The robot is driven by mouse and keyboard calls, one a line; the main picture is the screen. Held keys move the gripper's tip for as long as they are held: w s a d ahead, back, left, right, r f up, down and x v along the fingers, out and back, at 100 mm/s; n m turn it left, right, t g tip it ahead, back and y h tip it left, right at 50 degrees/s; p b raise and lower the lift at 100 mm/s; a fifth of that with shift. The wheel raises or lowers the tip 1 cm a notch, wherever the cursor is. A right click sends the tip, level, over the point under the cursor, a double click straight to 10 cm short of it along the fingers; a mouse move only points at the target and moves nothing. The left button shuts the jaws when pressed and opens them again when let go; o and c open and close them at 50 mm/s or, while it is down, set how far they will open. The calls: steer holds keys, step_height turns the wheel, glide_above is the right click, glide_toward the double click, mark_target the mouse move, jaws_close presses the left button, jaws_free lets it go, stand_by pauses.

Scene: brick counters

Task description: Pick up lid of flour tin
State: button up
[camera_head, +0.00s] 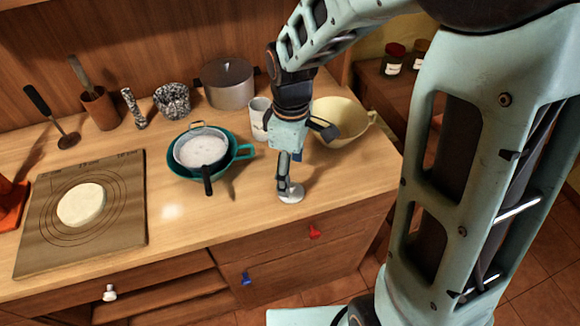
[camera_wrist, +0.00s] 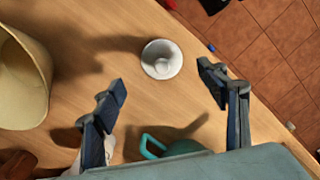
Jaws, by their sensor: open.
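A small round white lid with a raised knob in its middle (camera_head: 291,194) lies on the wooden counter near its front edge. It also shows in the wrist view (camera_wrist: 161,59), beyond and between the fingertips. My gripper (camera_head: 308,160) is open and empty above the counter. In the head view one finger overlaps the lid; in the wrist view both fingers (camera_wrist: 163,80) are spread, with a gap to the lid on each side. A whitish tin (camera_head: 258,118), perhaps the flour tin, stands behind my gripper, partly hidden by it.
A cream bowl (camera_head: 341,143) stands behind my gripper on the right. A teal colander (camera_head: 243,153) holding a sieve of white powder (camera_head: 200,148) stands to the left. A grey pot (camera_head: 227,84) is at the back. The counter around the lid is clear.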

mark_target(291, 185)
step_height(291, 185, down, 5)
steer(key=shift+s, duration=0.15)
steer(key=shift+c, duration=0.4)
steer(key=shift+s, duration=0.1)
steer(key=c, duration=1.7)
jaws_close()
